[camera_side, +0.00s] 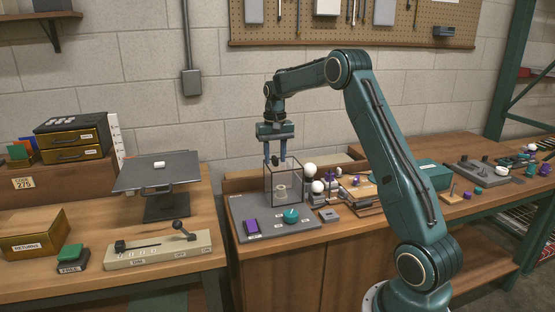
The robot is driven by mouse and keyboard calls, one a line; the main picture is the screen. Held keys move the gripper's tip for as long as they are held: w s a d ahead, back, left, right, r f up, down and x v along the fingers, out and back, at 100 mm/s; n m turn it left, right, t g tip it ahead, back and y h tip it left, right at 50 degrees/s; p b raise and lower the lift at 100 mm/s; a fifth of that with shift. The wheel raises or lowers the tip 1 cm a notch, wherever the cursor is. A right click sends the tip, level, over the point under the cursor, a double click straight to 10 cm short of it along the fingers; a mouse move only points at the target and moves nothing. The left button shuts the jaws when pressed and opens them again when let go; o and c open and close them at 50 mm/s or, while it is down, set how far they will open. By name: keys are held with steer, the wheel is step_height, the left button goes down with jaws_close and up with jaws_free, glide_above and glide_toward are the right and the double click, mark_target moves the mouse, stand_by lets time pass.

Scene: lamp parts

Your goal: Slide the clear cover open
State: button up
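The clear cover (271,190) is a see-through box with dark edges on the grey base plate (247,233). A small pale part (281,192) shows inside it. My gripper (278,160) points down at the cover's top, its two blue-grey fingers apart on either side of the view of its upper edge. I cannot tell whether the fingers touch the cover or are just behind or above it. Nothing is seen held between them.
A purple block (251,227) and a teal knob (291,215) sit on the plate in front of the cover. White bulbs (318,187) stand close to its right. A lever panel (158,249) and a dark raised platform (157,171) stand on the left bench.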

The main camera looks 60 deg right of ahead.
jaws_close()
steer(key=w+a, duration=0.9)
steer(key=shift+w, duration=0.15)
steer(key=shift+a, duration=0.15)
steer(key=shift+c, duration=0.7)
jaws_free()
steer(key=shift+o, duration=0.7)
